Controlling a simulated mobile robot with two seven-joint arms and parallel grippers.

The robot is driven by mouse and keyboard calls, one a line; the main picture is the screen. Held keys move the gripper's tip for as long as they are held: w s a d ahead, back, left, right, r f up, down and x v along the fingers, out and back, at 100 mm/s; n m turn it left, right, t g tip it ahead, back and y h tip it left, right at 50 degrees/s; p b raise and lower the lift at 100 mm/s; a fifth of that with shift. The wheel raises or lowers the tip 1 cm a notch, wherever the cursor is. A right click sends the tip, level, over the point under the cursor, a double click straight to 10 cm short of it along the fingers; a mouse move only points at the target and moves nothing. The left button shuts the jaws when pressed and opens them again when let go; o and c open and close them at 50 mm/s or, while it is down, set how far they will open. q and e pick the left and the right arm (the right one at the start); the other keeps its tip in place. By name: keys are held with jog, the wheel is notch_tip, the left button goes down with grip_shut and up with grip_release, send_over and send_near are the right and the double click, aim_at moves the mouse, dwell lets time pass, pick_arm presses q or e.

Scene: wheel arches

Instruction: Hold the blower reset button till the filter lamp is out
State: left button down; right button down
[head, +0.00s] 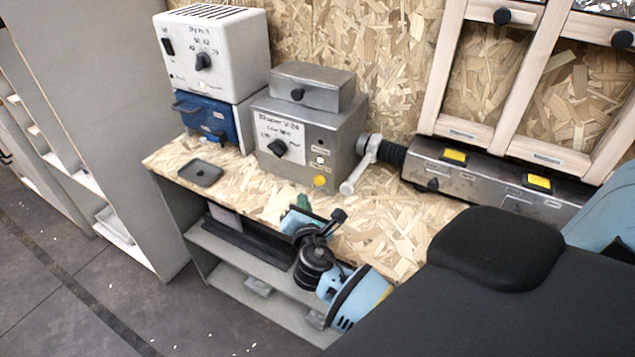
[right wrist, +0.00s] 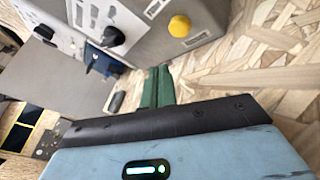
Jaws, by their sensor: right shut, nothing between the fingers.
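The blower unit (head: 330,135) is a grey metal box on the bench with a lettered white panel and a black knob. A yellow round button (head: 320,181) sits low on its front, and it shows large in the right wrist view (right wrist: 179,26). My left gripper is not in view.
A small dark tray (head: 200,173) lies in front. A grey lever (head: 358,172) and black hose lie right of the blower. A grey cabinet (head: 100,120) stands at the far left.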

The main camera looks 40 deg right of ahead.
aim_at(314, 181)
jog(key=d, duration=0.1)
jog(key=w+d, duration=0.1)
jog(key=d, duration=0.1)
jog(key=shift+w+d, duration=0.3)
jog(key=shift+d, duration=0.15)
dwell(0.6)
dwell(0.4)
jog(key=shift+w+d, duration=0.1)
jog(key=shift+d, duration=0.1)
dwell(0.7)
jog(key=shift+w+d, duration=0.1)
jog(key=shift+d, duration=0.1)
jog(key=shift+d, duration=0.1)
dwell(0.5)
jog(key=shift+w+d, duration=0.15)
jog(key=shift+d, duration=0.25)
dwell(1.1)
